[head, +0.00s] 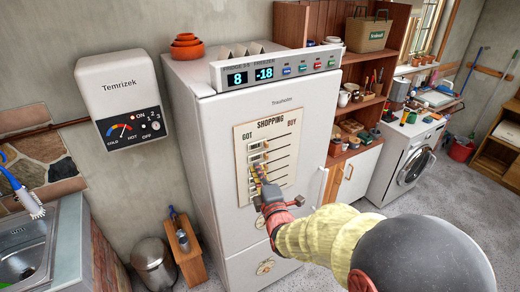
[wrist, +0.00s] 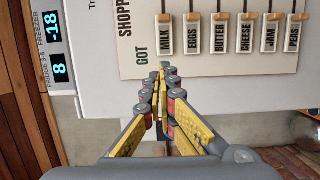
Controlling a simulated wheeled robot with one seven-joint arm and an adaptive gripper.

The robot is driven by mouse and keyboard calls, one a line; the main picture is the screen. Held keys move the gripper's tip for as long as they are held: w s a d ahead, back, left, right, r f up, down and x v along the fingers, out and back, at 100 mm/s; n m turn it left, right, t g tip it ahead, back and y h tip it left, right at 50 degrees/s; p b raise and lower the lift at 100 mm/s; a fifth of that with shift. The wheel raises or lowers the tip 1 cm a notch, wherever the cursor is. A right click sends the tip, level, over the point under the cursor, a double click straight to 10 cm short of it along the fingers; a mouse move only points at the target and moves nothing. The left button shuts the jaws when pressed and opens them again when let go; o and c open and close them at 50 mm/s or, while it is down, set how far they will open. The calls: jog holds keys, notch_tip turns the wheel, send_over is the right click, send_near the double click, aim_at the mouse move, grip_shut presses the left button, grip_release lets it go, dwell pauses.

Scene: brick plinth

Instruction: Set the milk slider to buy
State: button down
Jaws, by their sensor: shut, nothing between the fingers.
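The shopping board (head: 283,139) is on the fridge's front, with GOT at its left and BUY at its right. The milk slider's tan knob (wrist: 164,17) shows in the wrist view beside the MILK label (wrist: 165,38), at the GOT end of its track. In the head view the milk row (head: 257,146) is the top one. My gripper (wrist: 163,72) is shut and empty. In the wrist view its tips are just off the GOT edge, below the MILK label and apart from the knob. In the head view it (head: 261,171) covers the lower rows.
The eggs (wrist: 192,38), butter, cheese, jam and peas labels follow in a row, close together, with their knobs also near the labels. A fridge display (head: 262,74) with several buttons is above the board. A water heater (head: 120,95) hangs on the left wall.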

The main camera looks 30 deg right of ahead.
aim_at(258, 144)
jog(key=shift+w, duration=0.15)
jog(key=p+x, duration=0.1)
jog(key=x, duration=0.9)
jog(key=shift+p, duration=0.3)
jog(key=d, duration=0.2)
jog(key=shift+d+p, duration=0.35)
jog(key=shift+d, duration=0.05)
jog(key=shift+d+f, duration=0.1)
jog(key=shift+d, duration=0.5)
